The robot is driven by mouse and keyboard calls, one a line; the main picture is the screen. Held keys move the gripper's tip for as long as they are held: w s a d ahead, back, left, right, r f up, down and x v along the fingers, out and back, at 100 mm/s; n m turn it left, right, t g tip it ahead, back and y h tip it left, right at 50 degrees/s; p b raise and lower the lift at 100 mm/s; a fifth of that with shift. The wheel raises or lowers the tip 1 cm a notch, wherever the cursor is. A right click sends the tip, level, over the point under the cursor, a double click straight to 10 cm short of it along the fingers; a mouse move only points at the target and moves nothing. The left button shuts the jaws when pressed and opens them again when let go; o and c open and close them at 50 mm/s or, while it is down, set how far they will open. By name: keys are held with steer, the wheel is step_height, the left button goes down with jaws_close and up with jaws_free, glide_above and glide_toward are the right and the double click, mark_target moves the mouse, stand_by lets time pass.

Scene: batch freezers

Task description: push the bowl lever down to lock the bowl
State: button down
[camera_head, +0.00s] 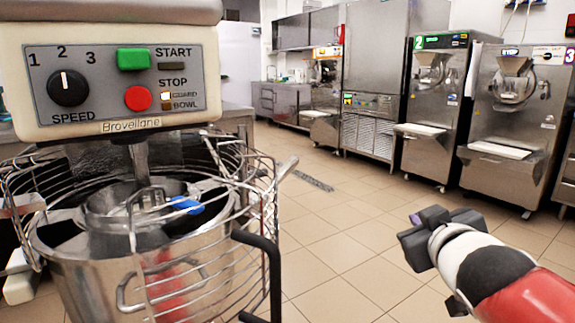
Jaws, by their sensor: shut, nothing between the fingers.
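The steel bowl (85,277) stands in the mixer at the left, behind a wire guard (262,186). A black bent bar (272,275), which looks like the bowl lever, is at the bowl's right side. It runs right from the guard and then down past the bottom edge, so its lower end is out of view. A blue piece (186,205) shows inside the guard over the bowl. My gripper (416,236) is at the lower right, well to the right of the bar and apart from it. It is shut and empty.
The mixer's control panel (120,80) has a speed knob, a green start button and a red stop button. Steel batch freezers (433,120) line the back and right. Open tiled floor (335,225) lies between them and the mixer.

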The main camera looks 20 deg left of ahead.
steer(key=w+a+r+n+y, duration=0.2)
steer(key=a+r+n+y, duration=0.45)
steer(key=a, duration=0.45)
steer(key=n+g+y, duration=0.4)
steer(key=n+y, duration=0.2)
glide_toward(287, 164)
steer(key=s+a+r, duration=0.2)
steer(key=s+r, duration=0.1)
steer(key=r, duration=0.1)
steer(key=shift+s+d+f, duration=0.1)
steer(key=shift+d+f, duration=0.05)
steer(key=x, duration=1)
steer(key=shift+a, duration=0.2)
steer(key=shift+w+d+f, duration=0.4)
steer(key=shift+d+f, duration=0.3)
steer(key=shift+f, duration=0.05)
steer(key=shift+w+d+f, duration=0.35)
steer(key=shift+d+f, duration=0.3)
steer(key=shift+f, duration=0.1)
